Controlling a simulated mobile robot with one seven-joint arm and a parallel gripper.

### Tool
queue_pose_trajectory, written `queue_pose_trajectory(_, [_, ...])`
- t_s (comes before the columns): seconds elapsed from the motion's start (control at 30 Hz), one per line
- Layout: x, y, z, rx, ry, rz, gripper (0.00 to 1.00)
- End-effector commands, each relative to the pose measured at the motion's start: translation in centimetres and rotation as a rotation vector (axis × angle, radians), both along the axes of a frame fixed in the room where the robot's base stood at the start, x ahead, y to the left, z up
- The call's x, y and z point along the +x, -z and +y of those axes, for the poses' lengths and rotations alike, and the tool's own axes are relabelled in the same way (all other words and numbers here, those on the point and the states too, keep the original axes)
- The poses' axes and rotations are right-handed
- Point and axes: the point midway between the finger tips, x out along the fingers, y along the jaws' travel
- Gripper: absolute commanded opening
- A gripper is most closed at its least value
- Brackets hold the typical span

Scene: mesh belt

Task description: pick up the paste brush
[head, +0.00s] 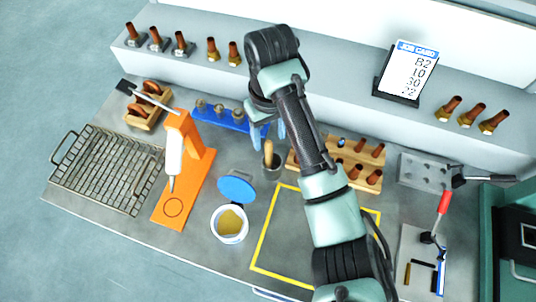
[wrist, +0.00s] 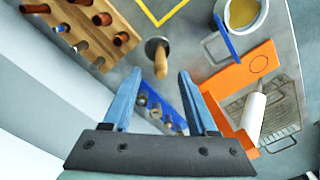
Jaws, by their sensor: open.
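The paste brush (head: 267,150) stands in a small dark round holder (head: 272,170) on the grey table, its wooden handle pointing up. In the wrist view the brush handle (wrist: 161,66) shows just beyond the fingertips, roughly midway between them, with the holder (wrist: 152,45) behind it. The brush's lower end is hidden in the holder. My gripper (head: 268,134) is open and empty, its two blue fingers close to the top of the handle. In the wrist view my gripper (wrist: 160,76) has the fingers spread on either side of the handle's line. I cannot tell whether they touch it.
A blue rack (head: 232,122) with several metal parts stands left of the brush. A wooden rack (head: 318,165) with brown-handled pieces stands right. An orange stand (head: 185,165) with a white tube, a paste tub (head: 230,224) and a yellow-outlined area (head: 285,230) lie nearer.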

Motion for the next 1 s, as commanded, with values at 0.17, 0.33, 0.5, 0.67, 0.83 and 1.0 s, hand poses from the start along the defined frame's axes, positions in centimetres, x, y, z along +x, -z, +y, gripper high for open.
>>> queue_pose_trajectory(0.17, [0.0, 2.0, -0.1, -0.001, 0.004, 0.0, 0.58])
queue_pose_trajectory(0.33, [0.0, 3.1, 0.0, -0.001, 0.002, 0.0, 0.58])
queue_pose_trajectory(0.5, [0.0, 5.6, 0.3, -0.001, 0.003, 0.0, 0.58])
queue_pose_trajectory(0.67, [0.0, 7.4, 0.3, -0.001, 0.003, -0.003, 0.58])
queue_pose_trajectory(0.83, [0.1, 7.6, 0.3, 0.0, 0.002, -0.004, 0.58])
queue_pose_trajectory(1.0, [0.1, 7.6, 0.3, 0.0, 0.002, -0.004, 0.42])
